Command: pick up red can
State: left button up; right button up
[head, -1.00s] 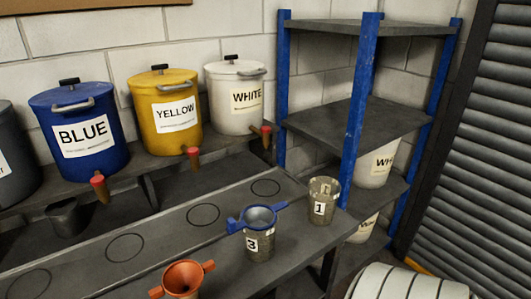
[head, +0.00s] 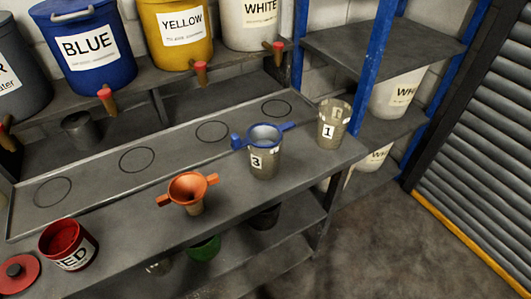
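The red can (head: 70,246) stands upright on the near left of the grey workbench in the head view. It is open at the top and has a white label of which "ED" shows. A round red lid (head: 16,272) with a dark knob lies beside it to the left, cut by the picture's edge. Neither of my grippers shows in the head view.
Blue (head: 88,45), yellow (head: 180,32) and white drums with red-tipped taps line the back. Floor at right is clear.

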aim_at(65, 241)
jog(key=z, duration=0.1)
jog(key=u, duration=1.7)
